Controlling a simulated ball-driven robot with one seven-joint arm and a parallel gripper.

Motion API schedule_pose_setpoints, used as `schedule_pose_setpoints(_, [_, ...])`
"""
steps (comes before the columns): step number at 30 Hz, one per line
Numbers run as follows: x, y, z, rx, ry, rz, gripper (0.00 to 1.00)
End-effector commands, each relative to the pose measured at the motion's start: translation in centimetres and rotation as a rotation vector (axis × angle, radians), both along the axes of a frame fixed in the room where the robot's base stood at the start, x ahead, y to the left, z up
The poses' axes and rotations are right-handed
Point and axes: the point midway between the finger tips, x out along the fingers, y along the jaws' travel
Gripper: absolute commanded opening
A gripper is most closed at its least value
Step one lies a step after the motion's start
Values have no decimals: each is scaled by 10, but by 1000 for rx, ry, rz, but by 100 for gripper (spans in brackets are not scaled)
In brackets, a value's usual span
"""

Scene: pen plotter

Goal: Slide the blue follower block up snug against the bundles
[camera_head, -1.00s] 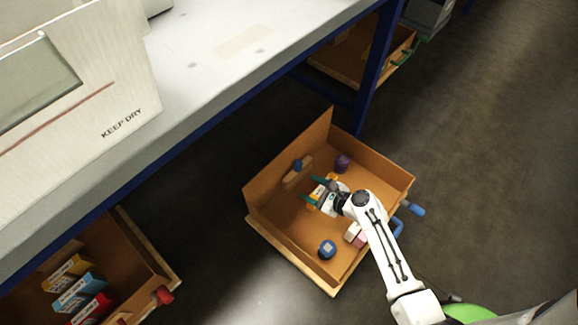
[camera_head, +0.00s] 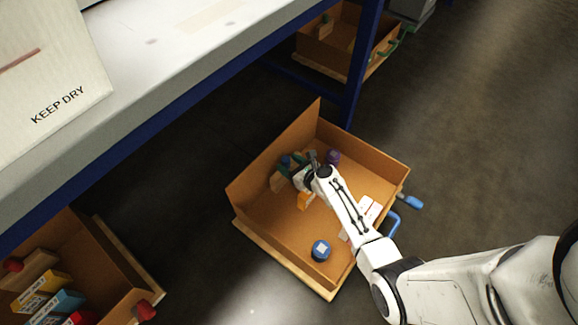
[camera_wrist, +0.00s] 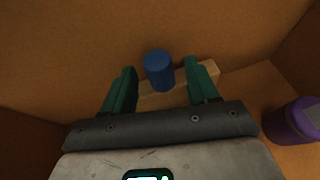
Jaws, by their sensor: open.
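The follower block is a low wooden block (camera_wrist: 178,91) with an upright blue cylindrical knob (camera_wrist: 158,71). It stands by the far wall of the open drawer; the knob also shows in the head view (camera_head: 286,160). My gripper (camera_wrist: 160,68) is open, with one green finger on either side of the knob and visible space between; I cannot tell of any contact. In the head view my gripper (camera_head: 298,163) partly hides the block. Pale bundles (camera_head: 367,210) lie near the drawer's handle side, partly behind my arm.
The brown drawer (camera_head: 263,220) has raised walls. A table edge (camera_head: 150,140) overhangs at left.

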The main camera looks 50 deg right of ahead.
Motion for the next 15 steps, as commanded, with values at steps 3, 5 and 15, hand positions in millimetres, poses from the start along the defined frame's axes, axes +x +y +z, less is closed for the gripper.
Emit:
schedule_pose_setpoints(3, [6,-1,-2,-1,-1,1,59])
schedule_pose_setpoints(5, [7,-1,-3,-1,0,1,59])
schedule_pose_setpoints(15, [7,-1,-2,-2,0,1,48])
